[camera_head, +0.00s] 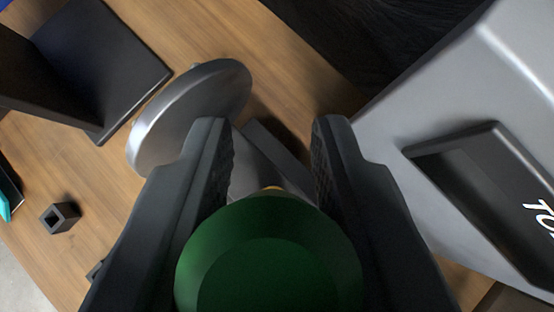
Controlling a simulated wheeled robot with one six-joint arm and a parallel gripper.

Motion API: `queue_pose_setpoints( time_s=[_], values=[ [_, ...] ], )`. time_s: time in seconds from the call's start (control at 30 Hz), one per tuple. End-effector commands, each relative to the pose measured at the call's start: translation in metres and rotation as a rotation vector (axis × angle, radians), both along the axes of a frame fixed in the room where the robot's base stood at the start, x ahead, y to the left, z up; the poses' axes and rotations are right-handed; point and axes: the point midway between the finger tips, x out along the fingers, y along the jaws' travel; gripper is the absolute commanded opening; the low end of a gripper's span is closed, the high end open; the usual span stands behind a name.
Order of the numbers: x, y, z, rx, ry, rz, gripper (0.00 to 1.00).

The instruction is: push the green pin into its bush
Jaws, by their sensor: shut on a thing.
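The green pin (268,262) is between the two dark fingers of my gripper (272,150), at the bottom middle of the camera_head view. Its wide round green head faces the camera, and a small brass-coloured bit shows just beyond it. My gripper is shut on the pin. Beyond the fingertips is a grey metal part with a large round disc (190,115), tilted, at the upper left of the fingers. I cannot make out the bush; the pin's head and the fingers hide what lies beneath.
A large grey body with a dark recessed panel (490,190) fills the right side. A black plate with an upright (105,65) stands at upper left. A teal-edged item (6,205) is at the far left edge.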

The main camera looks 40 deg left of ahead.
Motion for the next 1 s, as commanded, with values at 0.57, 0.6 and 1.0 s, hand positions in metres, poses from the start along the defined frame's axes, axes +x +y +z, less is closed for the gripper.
queue_pose_setpoints(
  time_s=[0.57, 0.6, 1.0],
  values=[
    [0.000, 0.000, -0.008, 0.001, 0.000, -0.001, 0.02],
    [0.000, 0.000, -0.010, 0.001, 0.000, -0.001, 0.02],
    [0.000, 0.000, -0.041, -0.001, 0.001, 0.000, 0.02]
  ],
)
